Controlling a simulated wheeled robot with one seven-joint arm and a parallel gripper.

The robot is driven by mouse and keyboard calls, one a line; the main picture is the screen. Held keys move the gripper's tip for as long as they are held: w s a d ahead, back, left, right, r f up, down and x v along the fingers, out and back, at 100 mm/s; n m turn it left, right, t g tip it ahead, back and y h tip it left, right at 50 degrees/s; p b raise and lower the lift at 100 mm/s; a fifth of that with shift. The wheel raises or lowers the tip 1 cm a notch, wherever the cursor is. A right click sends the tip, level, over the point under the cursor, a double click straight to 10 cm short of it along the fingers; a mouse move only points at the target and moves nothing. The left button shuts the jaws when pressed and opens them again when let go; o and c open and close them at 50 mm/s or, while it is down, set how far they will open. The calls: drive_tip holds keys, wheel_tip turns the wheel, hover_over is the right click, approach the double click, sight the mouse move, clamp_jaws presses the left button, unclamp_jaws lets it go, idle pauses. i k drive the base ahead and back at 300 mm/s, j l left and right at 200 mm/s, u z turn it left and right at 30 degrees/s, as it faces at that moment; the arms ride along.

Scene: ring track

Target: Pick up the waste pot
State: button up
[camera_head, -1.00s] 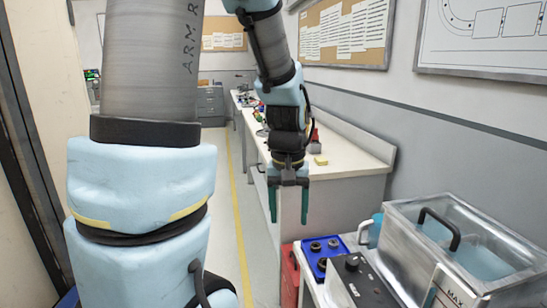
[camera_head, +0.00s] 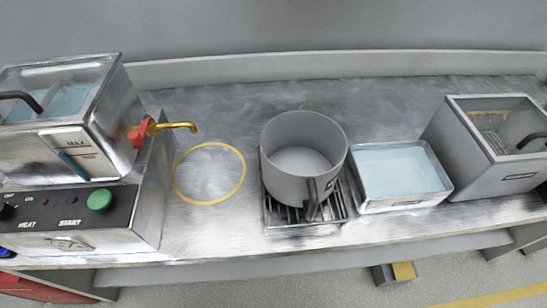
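A large grey pot (camera_head: 290,180), the only pot in view, stands upright on a dark slatted grate (camera_head: 285,213) in the middle of the metal bench. Its dark handle (camera_head: 312,198) is at the front, towards the bench's near edge. The pot looks empty, with a pale grey bottom. My gripper is not in view now.
A yellow ring (camera_head: 243,171) marks bare bench left of the pot, below a brass tap with a red lever (camera_head: 138,134). A heated tank (camera_head: 62,140) stands far left. A shallow water tray (camera_head: 440,195) sits close right of the pot, then a grey box (camera_head: 475,170).

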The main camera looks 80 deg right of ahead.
sight(303, 153)
drive_tip(key=i+j+z, duration=0.1)
drive_tip(key=j, duration=0.35)
drive_tip(key=i+j, duration=0.15)
drive_tip(key=j, duration=0.35)
drive_tip(key=i+j+z, duration=0.15)
drive_tip(key=j, duration=0.35)
drive_tip(key=l+z, duration=0.1)
drive_tip(key=z, duration=0.3)
drive_tip(key=i+z, duration=0.1)
drive_tip(key=z, duration=0.3)
drive_tip(key=i+l+z, duration=0.1)
drive_tip(key=z, duration=0.3)
drive_tip(key=i+z, duration=0.1)
drive_tip(key=z, duration=0.3)
drive_tip(key=i, duration=0.15)
drive_tip(key=l+z, duration=0.05)
